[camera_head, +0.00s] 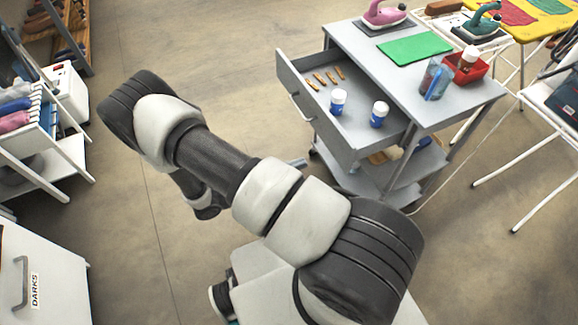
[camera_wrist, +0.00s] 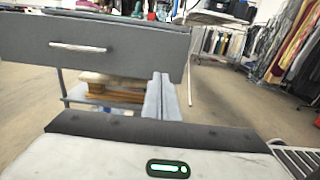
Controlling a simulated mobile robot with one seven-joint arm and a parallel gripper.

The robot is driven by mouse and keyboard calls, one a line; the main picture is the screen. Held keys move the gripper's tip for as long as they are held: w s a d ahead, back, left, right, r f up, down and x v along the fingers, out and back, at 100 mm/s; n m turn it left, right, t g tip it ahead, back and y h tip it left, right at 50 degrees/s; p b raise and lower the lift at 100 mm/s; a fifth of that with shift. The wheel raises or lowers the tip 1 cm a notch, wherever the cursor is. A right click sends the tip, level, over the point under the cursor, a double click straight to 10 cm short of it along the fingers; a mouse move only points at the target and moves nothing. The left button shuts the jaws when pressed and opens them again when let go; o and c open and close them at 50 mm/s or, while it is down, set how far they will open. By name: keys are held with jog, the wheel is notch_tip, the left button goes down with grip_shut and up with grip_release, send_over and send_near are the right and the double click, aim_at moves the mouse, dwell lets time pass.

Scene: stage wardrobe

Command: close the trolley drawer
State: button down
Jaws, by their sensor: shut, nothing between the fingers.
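The grey trolley (camera_head: 455,105) stands at the right in the head view. Its drawer (camera_head: 352,140) is pulled out toward the left, showing several small orange-brown pieces and two white-and-blue bottles inside. The drawer front (camera_head: 283,82) has a pale bar handle (camera_head: 295,106); in the wrist view the front (camera_wrist: 120,45) fills the upper left, with its handle (camera_wrist: 77,47). My gripper (camera_wrist: 161,97) is shut and empty, its pale fingers near the front's lower right edge. I cannot tell whether they touch it. In the head view, my arm hides most of the gripper.
On the trolley top are a pink iron (camera_head: 385,14), a green cloth (camera_head: 415,47) and a red box (camera_head: 466,70). White racks stand at the left, and a cabinet marked DARKS (camera_head: 45,270) at lower left. The floor (camera_head: 230,60) beyond my arm is clear.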

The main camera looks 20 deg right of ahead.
aim_at(337, 149)
jog(key=d, duration=0.9)
jog(key=shift+w+d+b, duration=0.15)
jog(key=shift+d+b, duration=0.15)
jog(key=shift+d, duration=0.05)
jog(key=d, duration=1.9)
jog(key=shift+w, duration=0.3)
jog(key=shift+d+r, duration=0.1)
jog(key=shift+d, duration=0.2)
jog(key=shift+d, duration=0.1)
jog(key=shift+w, duration=0.1)
jog(key=shift+a, duration=0.5)
jog(key=a, duration=0.9)
jog(key=a+p, duration=0.1)
jog(key=a, duration=0.3)
jog(key=shift+s+a, duration=0.3)
jog(key=shift+a, duration=0.05)
